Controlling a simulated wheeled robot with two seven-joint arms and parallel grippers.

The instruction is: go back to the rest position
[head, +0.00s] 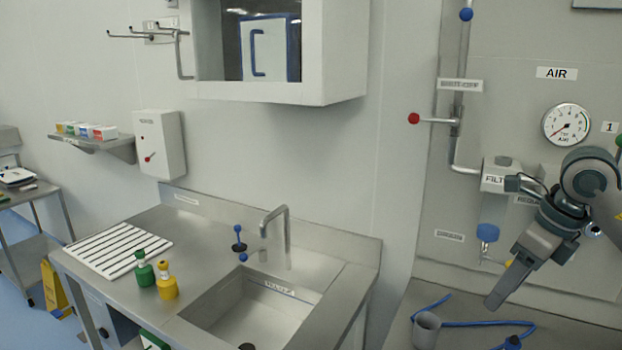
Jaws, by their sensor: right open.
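My right gripper (502,283) hangs at the right of the head view, pointing down and to the left. Its jaws are open and I see nothing between them. It is in front of the grey air panel, below and left of the pressure gauge (567,124) and beside the blue-bowled filter (488,232). Whether it touches anything is not clear, but it looks apart from the panel. My left gripper is not in view.
A steel sink (255,312) with a tap (275,228) fills the lower middle. A green bottle (144,270) and a yellow bottle (166,282) stand by its left side. A wall cabinet (335,55) juts out above. A blue hose (470,323) and grey cup (426,330) lie below the gripper.

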